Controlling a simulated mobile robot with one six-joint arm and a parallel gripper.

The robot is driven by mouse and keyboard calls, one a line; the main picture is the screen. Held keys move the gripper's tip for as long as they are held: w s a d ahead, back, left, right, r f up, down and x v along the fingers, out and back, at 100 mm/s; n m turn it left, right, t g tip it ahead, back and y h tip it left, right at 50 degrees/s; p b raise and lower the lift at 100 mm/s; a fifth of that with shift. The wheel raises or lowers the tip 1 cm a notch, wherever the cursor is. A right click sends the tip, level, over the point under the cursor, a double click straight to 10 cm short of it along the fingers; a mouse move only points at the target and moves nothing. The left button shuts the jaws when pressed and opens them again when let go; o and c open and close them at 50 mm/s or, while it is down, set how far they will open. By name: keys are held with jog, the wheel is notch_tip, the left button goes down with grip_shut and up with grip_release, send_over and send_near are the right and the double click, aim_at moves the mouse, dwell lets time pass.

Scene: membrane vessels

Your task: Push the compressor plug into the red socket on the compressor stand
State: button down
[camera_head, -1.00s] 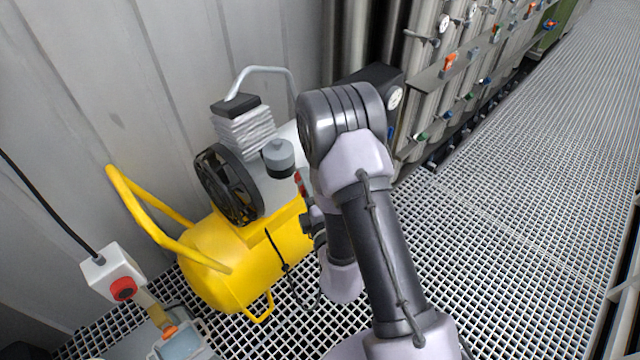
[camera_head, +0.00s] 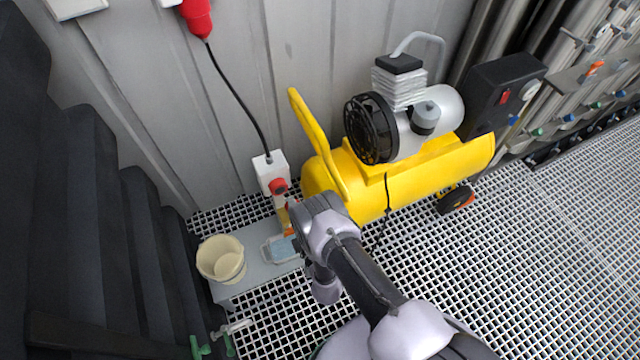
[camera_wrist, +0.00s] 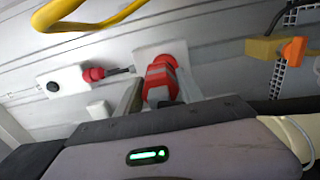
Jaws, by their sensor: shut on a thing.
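The compressor stand's white box (camera_head: 271,166) with its red socket (camera_head: 279,186) is left of the yellow compressor in the head view. In the wrist view the white box (camera_wrist: 148,52) lies straight ahead, and the red socket (camera_wrist: 165,64) shows in front of it. My gripper (camera_wrist: 160,97) is shut on the compressor plug (camera_wrist: 159,93), which is red and dark and lines up closely with the socket. I cannot tell whether plug and socket touch.
The yellow compressor (camera_head: 430,178) stands right of the box. A black cable (camera_head: 235,95) runs from the box up to a red wall plug (camera_head: 197,18). Open grating lies to the right.

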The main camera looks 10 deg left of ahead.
aim_at(287, 206)
jog(key=shift+s+a+f+y, duration=0.3)
jog(key=shift+s+a+f, duration=0.15)
jog(key=shift+s, duration=0.05)
jog(key=shift+b+x, duration=1.2)
jog(key=shift+x, duration=0.85)
jog(key=shift+b+x, duration=0.3)
jog(key=shift+x, duration=0.55)
jog(key=shift+f+b, duration=0.1)
jog(key=shift+b, duration=0.75)
jog(key=shift+w+a+b, duration=0.3)
jog(key=shift+w+b, duration=0.15)
